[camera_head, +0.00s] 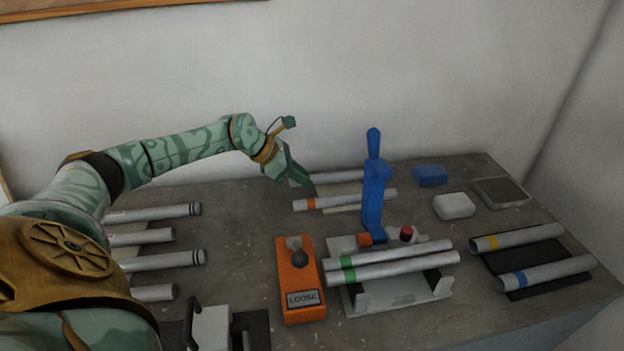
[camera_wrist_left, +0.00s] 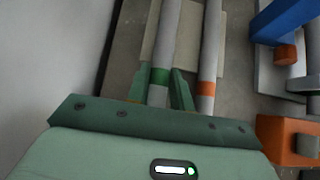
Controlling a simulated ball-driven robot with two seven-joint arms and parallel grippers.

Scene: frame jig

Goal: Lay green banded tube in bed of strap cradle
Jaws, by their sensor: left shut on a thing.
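The green banded tube (camera_wrist_left: 165,40) runs between my left gripper's fingers (camera_wrist_left: 160,88) in the left wrist view, its green band just at the fingertips. In the head view my left gripper (camera_head: 304,188) is shut on this tube (camera_head: 345,177) near its left end, at the back of the table. The band is hidden there, and I cannot tell whether the tube is lifted. The grey fixture (camera_head: 408,299), which seems to be the strap cradle, carries two tubes (camera_head: 400,268) with green banding at their left. A blue upright lever (camera_head: 374,190) stands behind them. My right gripper is out of view.
An orange-banded tube (camera_head: 365,198) lies close in front of the held one. An orange box (camera_head: 300,280) marked LOOSE stands left of the fixture. Yellow- and blue-banded tubes lie on a dark mat (camera_head: 505,278) at right. Several tubes (camera_head: 160,261) lie at left.

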